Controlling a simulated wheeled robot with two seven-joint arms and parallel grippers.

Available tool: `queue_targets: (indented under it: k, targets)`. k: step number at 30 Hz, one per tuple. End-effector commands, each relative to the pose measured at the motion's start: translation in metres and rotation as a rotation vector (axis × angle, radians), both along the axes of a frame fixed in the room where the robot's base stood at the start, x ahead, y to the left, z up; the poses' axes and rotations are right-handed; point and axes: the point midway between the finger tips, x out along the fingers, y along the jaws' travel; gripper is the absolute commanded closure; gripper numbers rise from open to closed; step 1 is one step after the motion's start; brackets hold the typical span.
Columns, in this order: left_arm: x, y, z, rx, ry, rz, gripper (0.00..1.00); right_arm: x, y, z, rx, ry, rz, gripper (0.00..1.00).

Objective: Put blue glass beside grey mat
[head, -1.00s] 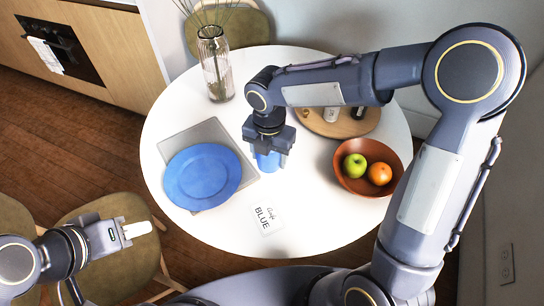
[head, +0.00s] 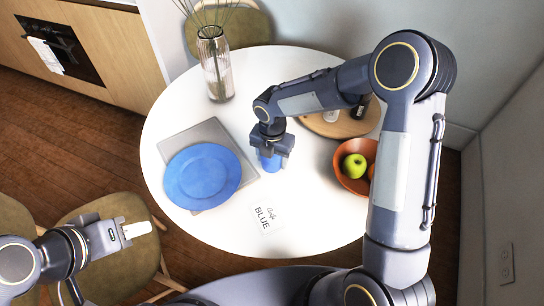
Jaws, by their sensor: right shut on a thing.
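The blue glass (head: 270,163) is just right of the grey mat (head: 211,131) on the white round table. My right gripper (head: 270,152) comes down over it from above and is shut on it, hiding its upper part. I cannot tell whether the glass touches the table. A blue plate (head: 203,177) lies on the mat and covers much of it. My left gripper (head: 134,230) is at the lower left, away from the table top and over a chair; its jaw gap does not show clearly.
A bowl with fruit (head: 350,180) stands to the right, partly behind my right arm. A wooden tray (head: 340,125) with small containers is behind it. A glass vase (head: 216,70) stands at the back left. A "BLUE" card (head: 265,220) lies at the front.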

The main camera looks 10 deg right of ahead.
Motion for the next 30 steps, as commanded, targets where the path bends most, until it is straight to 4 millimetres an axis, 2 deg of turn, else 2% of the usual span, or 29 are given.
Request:
queue_targets:
  k: [5,6,10,18,22,26,30]
  targets:
    - [0.000,0.000,-0.003,0.000,0.000,0.000,0.64,0.000,0.000,-0.004,0.001,-0.001,0.000,0.71]
    - [0.000,0.000,-0.002,0.000,0.000,0.000,0.64,0.000,0.000,-0.003,0.000,0.000,0.000,0.39]
    - [0.000,0.000,-0.002,0.000,0.000,0.000,0.64,0.000,0.000,-0.003,0.000,0.000,0.000,0.22]
    - [0.000,0.000,-0.002,0.000,0.000,0.000,0.64,0.000,0.000,-0.002,0.000,0.000,0.000,0.21]
    - [0.000,0.000,0.001,0.000,0.000,0.000,0.64,0.001,0.000,0.006,0.002,-0.003,-0.001,0.21]
    - [0.000,0.000,0.002,0.000,0.000,0.000,0.64,0.001,0.000,0.028,0.002,-0.006,-0.001,0.21]
    - [0.000,0.000,0.004,0.000,0.000,0.000,0.64,0.001,0.000,0.059,0.002,-0.005,-0.002,0.21]
